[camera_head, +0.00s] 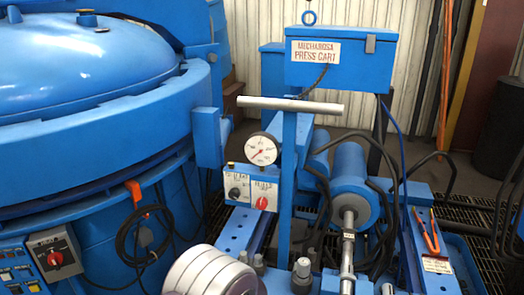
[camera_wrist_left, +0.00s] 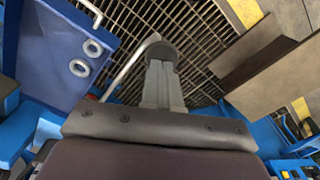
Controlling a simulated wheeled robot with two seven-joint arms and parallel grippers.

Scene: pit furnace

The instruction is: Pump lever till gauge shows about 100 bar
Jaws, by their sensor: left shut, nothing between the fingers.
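The round white gauge (camera_head: 262,150) with a red needle sits above a control box in the head view; its numbers are too small to read. A blue upright with a grey crossbar (camera_head: 290,106) stands beside it; I cannot tell whether this is the pump lever. In the left wrist view my left gripper (camera_wrist_left: 161,66) is shut and empty, pointing toward a floor grating. A pale bent rod (camera_wrist_left: 127,70) runs close beside its fingertips; I cannot tell whether they touch.
A large blue round vessel (camera_head: 90,65) fills the left. The press cart box (camera_head: 340,65) stands behind the gauge. A blue cylinder with a steel rod (camera_head: 348,240), black hoses and orange-handled pliers (camera_head: 427,235) are at right. Dark floor grating (camera_wrist_left: 205,60) lies below.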

